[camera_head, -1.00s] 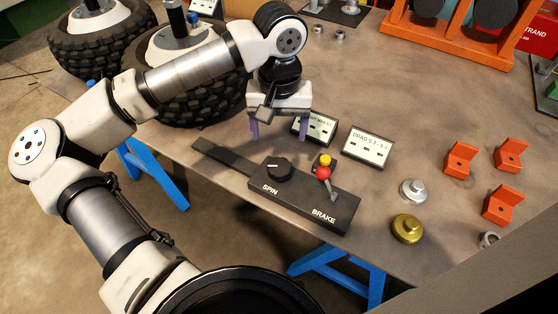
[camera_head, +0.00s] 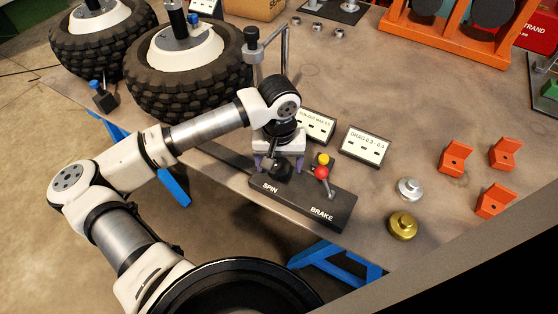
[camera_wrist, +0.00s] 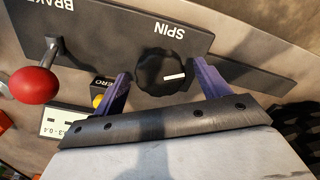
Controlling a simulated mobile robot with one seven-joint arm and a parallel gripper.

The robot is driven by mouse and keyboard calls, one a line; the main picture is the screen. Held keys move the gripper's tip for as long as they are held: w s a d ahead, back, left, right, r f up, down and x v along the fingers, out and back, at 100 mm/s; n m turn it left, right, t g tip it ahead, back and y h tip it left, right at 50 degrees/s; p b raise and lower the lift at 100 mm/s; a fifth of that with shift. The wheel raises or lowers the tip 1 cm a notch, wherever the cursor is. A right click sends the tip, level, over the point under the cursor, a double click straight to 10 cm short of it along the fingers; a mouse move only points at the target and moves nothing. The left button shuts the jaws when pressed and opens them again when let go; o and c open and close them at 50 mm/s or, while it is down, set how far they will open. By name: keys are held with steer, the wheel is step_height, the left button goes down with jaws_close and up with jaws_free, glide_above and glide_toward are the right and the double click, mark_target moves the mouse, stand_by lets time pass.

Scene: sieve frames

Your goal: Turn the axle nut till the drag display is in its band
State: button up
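My gripper (camera_head: 279,164) is open and points down over the black SPIN knob (camera_head: 281,173) on the control box. In the wrist view the knob (camera_wrist: 161,72), with a white pointer line, sits between my two purple fingers (camera_wrist: 162,84), with gaps visible on both sides. The drag display (camera_head: 365,147) stands behind the box with "DRAG 0.3 - 0.4" on its card; its reading is too small to tell. The nearer tyred wheel (camera_head: 188,75) lies at the back left with a dark axle post (camera_head: 178,20). I cannot pick out the axle nut.
A runout display (camera_head: 316,126) is close behind my gripper. Silver (camera_head: 409,189) and brass (camera_head: 402,225) parts and orange brackets (camera_head: 455,158) lie right.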

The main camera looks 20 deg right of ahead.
steer(key=c, duration=1)
steer(key=shift+o, duration=0.2)
steer(key=shift+f+n+b, duration=0.15)
steer(key=shift+n+b, duration=0.15)
steer(key=shift+b, duration=0.5)
steer(key=b, duration=0.2)
steer(key=shift+f+n+b, duration=0.2)
steer(key=shift+n+b, duration=0.1)
steer(key=shift+n, duration=0.1)
steer(key=n+b, duration=0.2)
steer(key=b, duration=0.2)
steer(key=n+b, duration=0.5)
steer(key=b, duration=0.1)
steer(key=shift+r, duration=0.1)
steer(key=shift+r+n+b, duration=0.15)
steer(key=shift+n+b, duration=0.65)
steer(key=shift+n, duration=0.15)
steer(key=shift+r+n+b, duration=0.1)
steer(key=shift+n+b, duration=0.65)
steer(key=shift+n, duration=0.2)
steer(key=shift+r, duration=0.1)
